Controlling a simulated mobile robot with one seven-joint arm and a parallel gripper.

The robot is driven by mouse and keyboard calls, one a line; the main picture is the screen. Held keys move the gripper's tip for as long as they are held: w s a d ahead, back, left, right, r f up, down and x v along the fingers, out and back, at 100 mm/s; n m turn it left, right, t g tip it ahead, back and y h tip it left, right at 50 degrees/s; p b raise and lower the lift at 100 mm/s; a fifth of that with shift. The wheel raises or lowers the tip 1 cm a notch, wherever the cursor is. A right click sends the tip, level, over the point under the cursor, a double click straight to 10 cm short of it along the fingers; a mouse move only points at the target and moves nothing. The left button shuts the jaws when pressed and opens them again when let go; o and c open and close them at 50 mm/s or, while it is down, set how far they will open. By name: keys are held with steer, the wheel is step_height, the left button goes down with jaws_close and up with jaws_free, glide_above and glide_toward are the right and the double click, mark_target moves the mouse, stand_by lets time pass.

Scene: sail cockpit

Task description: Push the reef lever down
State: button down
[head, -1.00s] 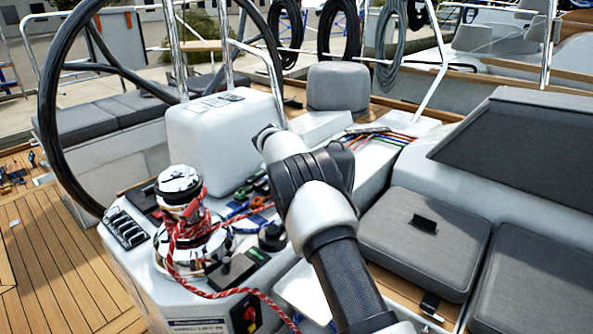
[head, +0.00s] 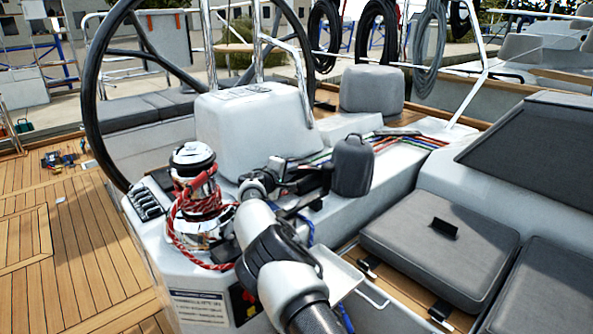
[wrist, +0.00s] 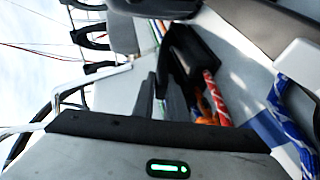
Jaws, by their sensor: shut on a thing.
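My gripper (head: 312,180) reaches over the pale console beside the coloured lines in the head view. In the wrist view its dark fingers (wrist: 161,97) are closed together next to a black rope clutch (wrist: 192,55), with red and orange ropes at its end. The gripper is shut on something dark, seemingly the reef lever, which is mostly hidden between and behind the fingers. I cannot read any label or tell the lever's angle.
A dark covered drum (head: 352,167) stands just right of my gripper. A chrome winch with red rope (head: 195,195) stands to the left. The big black steering wheel (head: 92,105) is behind it. Grey cushions (head: 440,240) lie at the right. A blue-and-white rope (wrist: 287,120) shows in the wrist view.

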steer(key=shift+f, duration=0.35)
steer(key=c, duration=1.8)
jaws_free()
steer(key=shift+o, duration=0.2)
steer(key=shift+s, duration=0.1)
steer(key=shift+s+a+r, duration=0.1)
steer(key=shift+s+a, duration=0.05)
steer(key=shift+a, duration=0.05)
steer(key=p+v, duration=0.3)
steer(key=v, duration=1.4)
steer(key=shift+d+f, duration=0.15)
steer(key=shift+f, duration=0.15)
